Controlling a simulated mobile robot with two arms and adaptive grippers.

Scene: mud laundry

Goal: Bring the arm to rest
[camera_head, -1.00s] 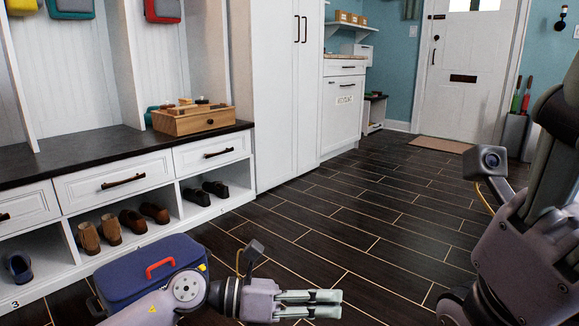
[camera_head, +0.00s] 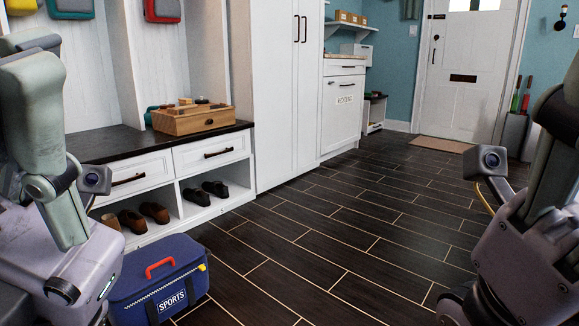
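My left arm is folded up at the left edge of the view, with its wrist camera facing forward. My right arm stands folded at the right edge in much the same pose. The fingers of both grippers are out of view, so I cannot see whether they are open or shut. No object shows in either arm's hold.
A blue sports bag (camera_head: 158,283) with a red handle sits on the floor beside my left arm, which partly covers it. A white bench (camera_head: 212,152) with shoes below and a wooden box (camera_head: 192,121) on top is behind. The dark floor (camera_head: 330,240) between is clear.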

